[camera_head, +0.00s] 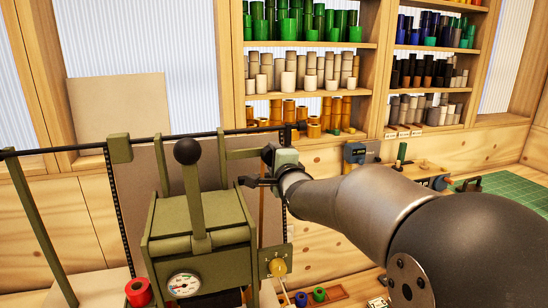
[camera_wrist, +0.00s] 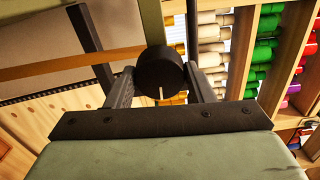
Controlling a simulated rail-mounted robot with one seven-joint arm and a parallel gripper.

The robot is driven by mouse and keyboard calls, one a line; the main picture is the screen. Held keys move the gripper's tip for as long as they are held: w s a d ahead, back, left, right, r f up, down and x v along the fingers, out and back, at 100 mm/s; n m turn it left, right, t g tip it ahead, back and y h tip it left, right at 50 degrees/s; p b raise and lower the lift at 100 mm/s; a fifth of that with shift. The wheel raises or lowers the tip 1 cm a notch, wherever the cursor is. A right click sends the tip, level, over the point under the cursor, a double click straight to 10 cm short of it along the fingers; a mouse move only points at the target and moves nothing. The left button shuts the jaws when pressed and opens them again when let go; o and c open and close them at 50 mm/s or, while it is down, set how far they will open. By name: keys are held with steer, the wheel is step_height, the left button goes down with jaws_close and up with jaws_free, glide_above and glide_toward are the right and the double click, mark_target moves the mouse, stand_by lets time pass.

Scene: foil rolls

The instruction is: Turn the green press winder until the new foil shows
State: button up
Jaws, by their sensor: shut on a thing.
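The green press (camera_head: 200,230) stands at the left in the head view, with a black ball-topped lever and a round gauge. My gripper (camera_head: 262,167) is at the press's upper right, beside its top bar. In the wrist view my gripper (camera_wrist: 160,88) is shut on a black round winder knob (camera_wrist: 158,72) with a white mark pointing toward the palm. An orange-brown foil strip (camera_wrist: 70,66) runs from the left edge to near the knob. The knob is hidden behind my gripper in the head view.
Shelves of colored foil rolls (camera_head: 305,65) stand behind. A green mat (camera_head: 505,190) lies at the right.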

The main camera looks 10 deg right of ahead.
steer(key=shift+m, duration=0.6)
steer(key=o, duration=1)
steer(key=shift+c, duration=0.2)
steer(key=s+d+b, duration=0.1)
steer(key=s+b, duration=0.1)
steer(key=s, duration=1.5)
steer(key=shift+s+d, duration=0.2)
